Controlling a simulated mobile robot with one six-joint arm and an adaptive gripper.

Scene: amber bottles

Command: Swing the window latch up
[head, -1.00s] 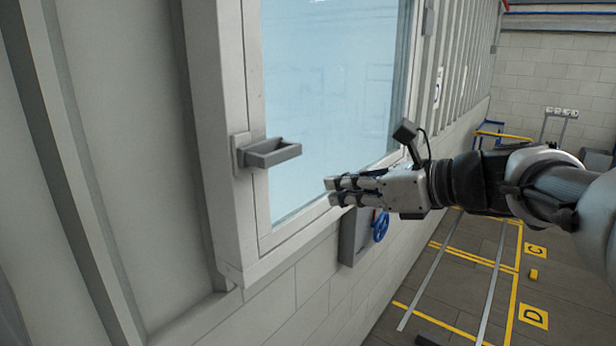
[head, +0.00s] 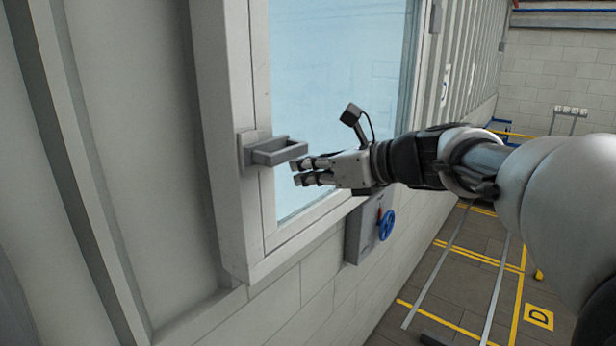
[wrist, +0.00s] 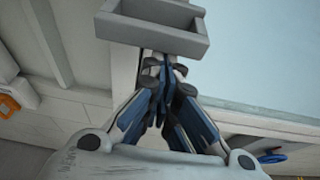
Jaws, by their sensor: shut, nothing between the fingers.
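The grey window latch (head: 278,152) sticks out sideways from its mount on the white window frame (head: 228,120), roughly level, shaped like a hollow handle. It also shows at the top of the wrist view (wrist: 155,27). My gripper (head: 297,172) is shut and empty, its fingertips just below and to the right of the latch's free end in the head view. In the wrist view the closed fingertips (wrist: 162,65) sit right below the latch's near edge. I cannot tell whether they touch it.
The pale blue window pane (head: 335,80) lies behind the latch and gripper. A grey wall box (head: 362,232) with a blue valve wheel (head: 387,225) is below the window, under my arm. The floor (head: 470,240) has yellow markings.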

